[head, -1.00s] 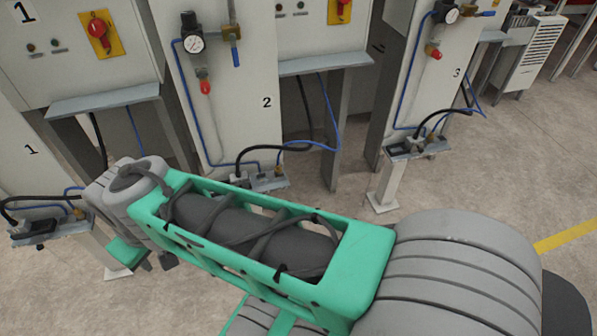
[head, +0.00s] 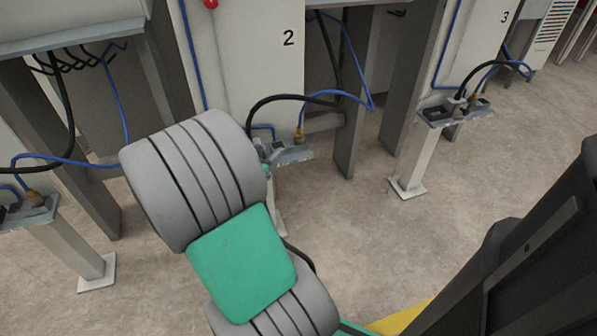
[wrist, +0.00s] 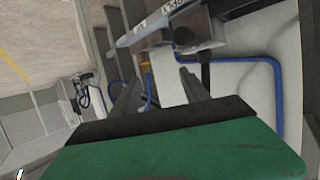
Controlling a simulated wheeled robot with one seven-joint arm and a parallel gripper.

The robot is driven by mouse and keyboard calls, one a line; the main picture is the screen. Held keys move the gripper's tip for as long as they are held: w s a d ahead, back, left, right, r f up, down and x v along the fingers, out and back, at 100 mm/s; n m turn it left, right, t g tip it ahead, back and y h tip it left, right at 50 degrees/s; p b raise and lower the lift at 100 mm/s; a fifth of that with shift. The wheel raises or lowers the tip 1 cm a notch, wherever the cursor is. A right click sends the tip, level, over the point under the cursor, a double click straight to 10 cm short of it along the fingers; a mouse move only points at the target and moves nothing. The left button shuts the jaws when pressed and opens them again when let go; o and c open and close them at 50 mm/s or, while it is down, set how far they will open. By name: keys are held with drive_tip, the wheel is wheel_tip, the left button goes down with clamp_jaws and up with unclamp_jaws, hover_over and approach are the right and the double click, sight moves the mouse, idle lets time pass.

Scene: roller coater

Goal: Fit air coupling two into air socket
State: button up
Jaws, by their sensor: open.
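In the head view, a brass air coupling (head: 299,134) on a blue hose stands upright at the right part of the small shelf (head: 293,154) at station 2. Whether it is seated in a socket is too small to tell. In the wrist view, a brass-coloured piece (wrist: 146,66) shows just beyond my gripper (wrist: 160,77), with blue hose (wrist: 277,85) to the right. My gripper is open, its dark fingers pointing toward the shelf underside and white post. I see nothing held. In the head view my arm hides the gripper and part of the shelf.
A black cable (head: 262,104) arches onto the station 2 shelf. Similar shelves with hoses stand at station 3 (head: 455,112) and at the left (head: 40,212). Grey cabinet legs (head: 358,120) stand behind. Floor between the stands is clear.

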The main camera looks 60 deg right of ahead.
sight(298, 140)
drive_tip(key=s+d+f+h+b, duration=0.1)
drive_tip(key=f+b, duration=0.1)
drive_tip(key=s+d+f+h+b, duration=0.1)
drive_tip(key=d+f+b, duration=0.1)
drive_tip(key=s+d+f+h+b, duration=0.1)
drive_tip(key=s+d+f, duration=0.1)
drive_tip(key=shift+f+h+b, duration=0.25)
drive_tip(key=shift+h+b, duration=0.15)
drive_tip(key=d, duration=0.3)
drive_tip(key=w+d, duration=0.1)
drive_tip(key=d, duration=0.7)
drive_tip(key=shift+w+d+r, duration=0.25)
clamp_jaws()
